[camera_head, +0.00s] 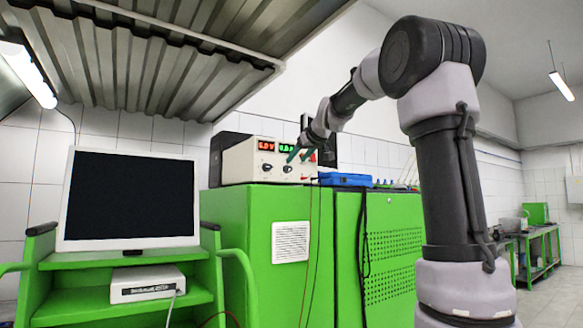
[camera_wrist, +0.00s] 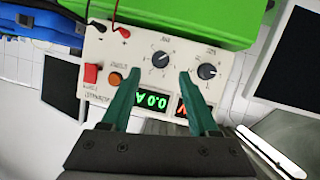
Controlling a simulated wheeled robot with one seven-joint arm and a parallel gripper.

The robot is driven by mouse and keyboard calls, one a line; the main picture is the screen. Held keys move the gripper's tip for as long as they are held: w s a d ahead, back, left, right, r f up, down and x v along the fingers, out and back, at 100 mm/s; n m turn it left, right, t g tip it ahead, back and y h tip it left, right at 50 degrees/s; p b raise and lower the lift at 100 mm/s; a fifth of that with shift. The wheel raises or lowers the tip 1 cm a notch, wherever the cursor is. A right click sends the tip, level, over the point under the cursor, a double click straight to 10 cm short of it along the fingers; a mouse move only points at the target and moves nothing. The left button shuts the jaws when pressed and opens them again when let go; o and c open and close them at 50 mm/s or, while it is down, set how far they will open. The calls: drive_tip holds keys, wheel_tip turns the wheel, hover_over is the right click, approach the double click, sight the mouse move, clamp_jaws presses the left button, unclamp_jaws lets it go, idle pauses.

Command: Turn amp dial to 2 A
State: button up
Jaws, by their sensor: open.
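The power supply (camera_head: 240,164) is a pale box on top of the green cabinet. Its amp dial (camera_wrist: 160,60) is a black knob on the panel beside the green readout (camera_wrist: 153,100), which shows 0.0 A. A second black dial (camera_wrist: 207,71) sits to its right, by the red readout (camera_wrist: 182,108). My gripper (camera_wrist: 160,76) is open and empty in the wrist view. Its two green fingers are spread, with the amp dial just beyond and between their tips. I cannot tell whether they touch the panel. In the head view my gripper (camera_head: 298,155) is in front of the panel's right part.
An orange button (camera_wrist: 115,79) and a red switch (camera_wrist: 91,73) sit left of the left finger. Red and black leads (camera_wrist: 121,29) plug into the panel. A blue case (camera_head: 345,179) lies right of the supply. A monitor (camera_head: 130,199) stands at left.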

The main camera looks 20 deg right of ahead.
sight(290, 168)
drive_tip(key=x, duration=0.6)
clamp_jaws()
